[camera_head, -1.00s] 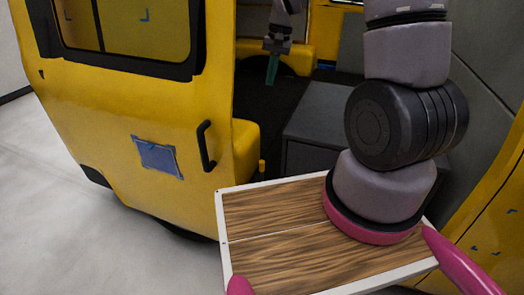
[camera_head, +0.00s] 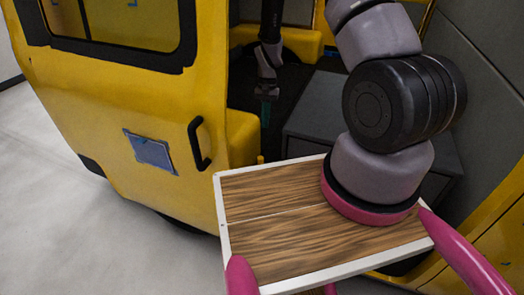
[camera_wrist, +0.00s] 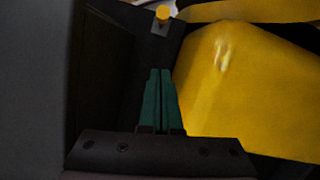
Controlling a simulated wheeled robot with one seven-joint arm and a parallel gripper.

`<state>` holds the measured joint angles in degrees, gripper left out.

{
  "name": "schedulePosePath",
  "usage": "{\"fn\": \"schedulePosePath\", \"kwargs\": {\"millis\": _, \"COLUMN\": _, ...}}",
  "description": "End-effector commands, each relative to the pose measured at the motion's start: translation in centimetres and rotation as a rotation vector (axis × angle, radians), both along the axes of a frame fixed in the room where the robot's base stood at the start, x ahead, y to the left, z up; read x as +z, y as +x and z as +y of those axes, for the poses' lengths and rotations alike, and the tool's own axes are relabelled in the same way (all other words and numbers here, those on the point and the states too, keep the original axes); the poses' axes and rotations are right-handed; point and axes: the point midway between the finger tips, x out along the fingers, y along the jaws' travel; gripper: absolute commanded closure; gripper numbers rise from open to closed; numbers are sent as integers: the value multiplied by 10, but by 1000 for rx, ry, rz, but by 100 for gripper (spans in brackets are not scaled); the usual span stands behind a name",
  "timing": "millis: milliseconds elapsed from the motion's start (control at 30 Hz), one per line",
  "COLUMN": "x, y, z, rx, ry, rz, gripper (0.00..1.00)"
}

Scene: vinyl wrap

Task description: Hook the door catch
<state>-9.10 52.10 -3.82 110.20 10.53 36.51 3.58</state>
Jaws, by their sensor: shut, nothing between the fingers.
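The yellow door (camera_head: 110,110) stands at the left in the head view, with a black handle (camera_head: 199,145) near its edge. A small yellow peg (camera_head: 261,159) shows just right of the door edge, and a yellow knob (camera_wrist: 162,13) is at the top of the wrist view. I cannot tell whether either one is the door catch. My gripper (camera_head: 266,112) hangs in the dark opening beyond the peg. In the wrist view its teal fingers (camera_wrist: 160,73) are together and empty, pointing toward the knob with a gap between.
A large yellow panel (camera_wrist: 240,90) lies close right of the fingers in the wrist view, with a dark wall on the left. In the head view, a grey box (camera_head: 310,115) stands right of the gripper and a grey wall (camera_head: 490,80) is at far right.

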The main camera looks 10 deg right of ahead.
Motion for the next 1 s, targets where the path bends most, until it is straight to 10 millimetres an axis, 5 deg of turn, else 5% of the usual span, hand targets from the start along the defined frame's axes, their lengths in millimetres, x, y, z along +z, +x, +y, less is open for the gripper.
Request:
{"fn": "schedulePosePath", "kwargs": {"millis": 267, "x": -13, "y": -3, "z": 1, "rx": 0, "ry": 0, "rz": 2, "gripper": 100}}
{"fn": "schedulePosePath", "kwargs": {"millis": 700, "x": -99, "y": -24, "z": 10, "rx": 0, "ry": -1, "rz": 4, "gripper": 100}}
{"fn": "schedulePosePath", "kwargs": {"millis": 1000, "x": -97, "y": -55, "z": 25, "rx": 0, "ry": 0, "rz": 0, "gripper": 100}}
